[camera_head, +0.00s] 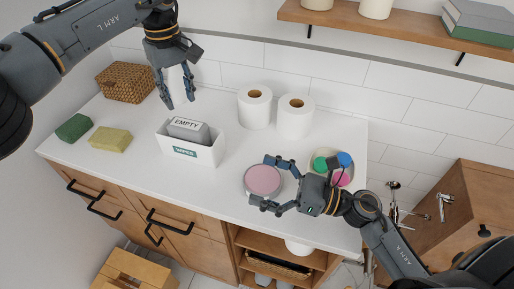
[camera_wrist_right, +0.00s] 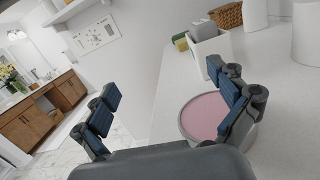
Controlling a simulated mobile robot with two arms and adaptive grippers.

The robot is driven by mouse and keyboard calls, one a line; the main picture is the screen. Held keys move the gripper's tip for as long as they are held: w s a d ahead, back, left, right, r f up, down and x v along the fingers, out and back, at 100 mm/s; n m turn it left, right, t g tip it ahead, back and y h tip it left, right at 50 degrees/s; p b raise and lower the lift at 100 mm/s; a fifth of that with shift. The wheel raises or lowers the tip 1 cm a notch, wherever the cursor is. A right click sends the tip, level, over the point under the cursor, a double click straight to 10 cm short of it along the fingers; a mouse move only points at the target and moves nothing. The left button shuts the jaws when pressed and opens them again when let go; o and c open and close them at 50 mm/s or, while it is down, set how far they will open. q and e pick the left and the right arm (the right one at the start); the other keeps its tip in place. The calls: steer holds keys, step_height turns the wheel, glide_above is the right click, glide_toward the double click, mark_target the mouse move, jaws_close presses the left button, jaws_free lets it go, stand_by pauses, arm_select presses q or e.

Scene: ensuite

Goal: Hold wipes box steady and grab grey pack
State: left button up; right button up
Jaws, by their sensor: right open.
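The white wipes box (camera_head: 207,155), with a dark label on its front, stands on the counter. The grey pack (camera_head: 189,131), marked EMPTY, sits in it and sticks out above the rim. The box also shows in the right wrist view (camera_wrist_right: 212,52). My left gripper (camera_head: 179,104) is open and empty, pointing down above and behind the box. My right gripper (camera_head: 260,182) is open, to the right of the box, its fingers spread over a round pink-topped tub. I cannot tell whether they touch it.
The pink-topped tub (camera_head: 263,179) stands right of the box. Two paper rolls (camera_head: 255,108) stand behind. A holder with coloured tops (camera_head: 345,160) is beside my right wrist. A green sponge (camera_head: 74,127), a yellow sponge (camera_head: 110,139) and a wicker basket (camera_head: 126,82) are at left.

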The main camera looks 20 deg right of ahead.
arm_select(q)
steer(key=shift+w, duration=0.15)
arm_select(e)
glide_toward(207, 137)
steer(key=s+d, duration=0.1)
steer(key=s+d+r, duration=0.1)
steer(key=s, duration=0.1)
steer(key=shift+d+r+n+g+h, duration=0.15)
steer(key=shift+r+n+g+h, duration=0.05)
steer(key=shift+n+g+h, duration=0.2)
steer(key=shift+w+d+f, duration=0.1)
steer(key=shift+w, duration=0.45)
steer(key=x, duration=1.3)
steer(key=shift+w+f, duration=0.15)
steer(key=shift+w, duration=0.1)
